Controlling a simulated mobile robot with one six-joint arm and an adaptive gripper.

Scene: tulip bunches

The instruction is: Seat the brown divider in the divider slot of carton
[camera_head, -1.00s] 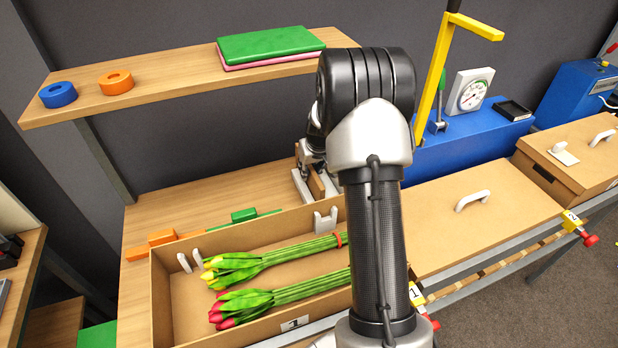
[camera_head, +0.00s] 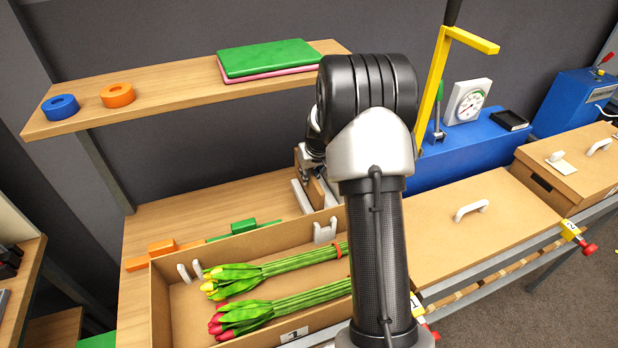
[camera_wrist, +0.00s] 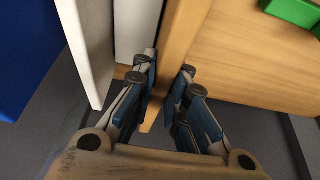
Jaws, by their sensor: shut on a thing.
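The brown divider (camera_head: 317,190) stands upright among pale upright pieces of a holder behind the carton, partly hidden by my arm. In the wrist view the divider (camera_wrist: 178,45) runs between the fingers of my gripper (camera_wrist: 165,85), which is shut on it. The open carton (camera_head: 157,310) holds a yellow tulip bunch (camera_head: 290,264) and a red tulip bunch (camera_head: 290,300). My arm hides the carton's right part.
The pale holder (camera_head: 301,196) flanks the divider closely. A shelf (camera_head: 180,90) with rings and books hangs above. A closed carton (camera_head: 480,220) is at right, with a blue stand (camera_head: 450,155) behind it. Orange and green tools (camera_head: 243,226) lie behind the open carton.

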